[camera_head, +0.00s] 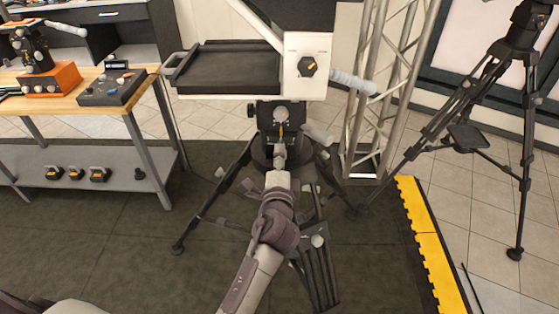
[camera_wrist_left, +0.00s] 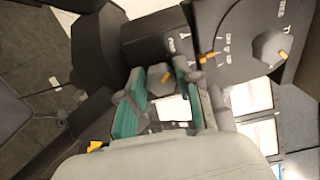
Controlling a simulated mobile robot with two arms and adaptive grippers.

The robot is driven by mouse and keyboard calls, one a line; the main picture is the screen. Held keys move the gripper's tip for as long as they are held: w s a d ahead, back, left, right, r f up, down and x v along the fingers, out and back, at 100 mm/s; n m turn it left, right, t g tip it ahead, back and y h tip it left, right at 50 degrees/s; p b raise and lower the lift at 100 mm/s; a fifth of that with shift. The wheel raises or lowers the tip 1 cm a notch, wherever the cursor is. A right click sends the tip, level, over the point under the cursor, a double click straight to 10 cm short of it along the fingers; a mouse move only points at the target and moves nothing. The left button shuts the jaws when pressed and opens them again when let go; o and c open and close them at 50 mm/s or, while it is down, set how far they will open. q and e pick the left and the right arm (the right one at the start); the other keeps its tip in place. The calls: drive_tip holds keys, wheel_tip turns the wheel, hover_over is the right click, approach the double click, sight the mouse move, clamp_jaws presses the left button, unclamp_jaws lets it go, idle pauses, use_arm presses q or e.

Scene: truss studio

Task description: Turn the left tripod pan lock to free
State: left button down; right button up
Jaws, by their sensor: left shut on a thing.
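The left tripod (camera_head: 232,190) stands on the dark mat under a large camera or prompter rig. Its dark head (camera_head: 262,112) carries a round grey dial (camera_head: 281,115) with an orange mark below it. My left gripper (camera_head: 281,143) is up against the front of this head. In the left wrist view, its green-padded fingers (camera_wrist_left: 163,98) are shut on a small dark knob with a yellow mark, which I take as the pan lock (camera_wrist_left: 160,80). Another dark knob (camera_wrist_left: 268,48) with a yellow pointer sits on a marked panel at upper right. The lettering is too blurred to read. My right gripper is not in view.
A white box with a black knob (camera_head: 307,67) and a black tray (camera_head: 225,68) hang above the tripod head. Pale handles (camera_head: 354,82) stick out right. A workbench (camera_head: 60,82) stands left, a truss (camera_head: 385,80) and another tripod (camera_head: 480,100) right.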

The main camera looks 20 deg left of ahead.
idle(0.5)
use_arm(q)
drive_tip(key=c, duration=0.8)
unclamp_jaws()
drive_tip(key=shift+f, duration=0.1)
drive_tip(key=shift+v, duration=4.1)
drive_tip(key=shift+d, duration=0.1)
